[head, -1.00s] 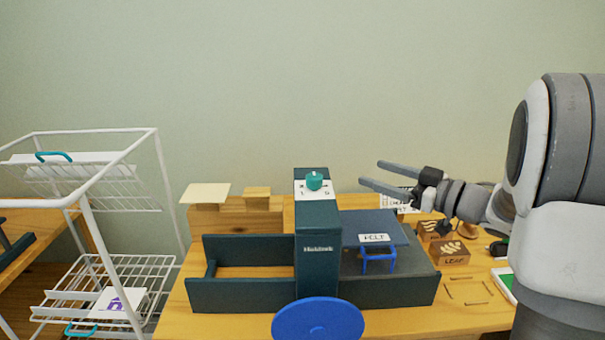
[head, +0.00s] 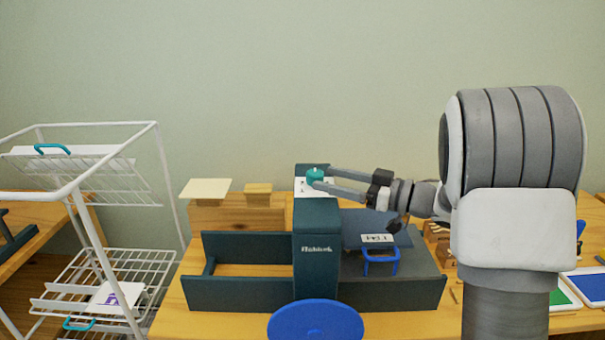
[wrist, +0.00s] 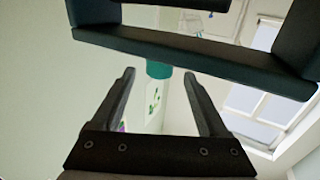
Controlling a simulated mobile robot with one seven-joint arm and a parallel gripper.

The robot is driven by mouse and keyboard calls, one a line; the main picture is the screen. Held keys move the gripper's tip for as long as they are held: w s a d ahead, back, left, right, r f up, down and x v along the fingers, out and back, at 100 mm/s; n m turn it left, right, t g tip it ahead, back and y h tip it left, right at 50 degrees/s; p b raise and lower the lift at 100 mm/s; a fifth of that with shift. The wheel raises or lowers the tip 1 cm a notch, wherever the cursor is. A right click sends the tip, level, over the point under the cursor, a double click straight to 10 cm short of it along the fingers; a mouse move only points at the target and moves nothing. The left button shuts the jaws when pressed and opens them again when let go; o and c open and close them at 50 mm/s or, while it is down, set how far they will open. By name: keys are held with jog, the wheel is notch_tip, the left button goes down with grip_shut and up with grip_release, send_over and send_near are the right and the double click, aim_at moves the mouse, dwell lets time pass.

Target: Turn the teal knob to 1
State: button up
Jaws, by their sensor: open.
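The teal knob (head: 314,175) sits on the white dial plate (head: 301,185) on top of the dark teal press column (head: 318,225). The plate's marks are mostly hidden, so I cannot read the setting. My gripper (head: 321,178) is open at the knob's right side, one finger behind the other, with its tips close to the knob. I cannot tell whether they touch it. In the wrist view, a teal shape, seemingly the knob (wrist: 158,69), shows just beyond and between the open fingertips (wrist: 160,73).
A blue handwheel (head: 315,321) is at the column's front. A blue-handled block (head: 380,262) lies on the press bed right of the column. A white wire rack (head: 140,125) stands at left. Colored trays (head: 588,287) lie at right. Space above the press is clear.

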aim_at(303, 184)
jog(key=x, duration=0.7)
jog(key=shift+w+a, duration=0.1)
jog(key=shift+a, duration=0.05)
grip_shut()
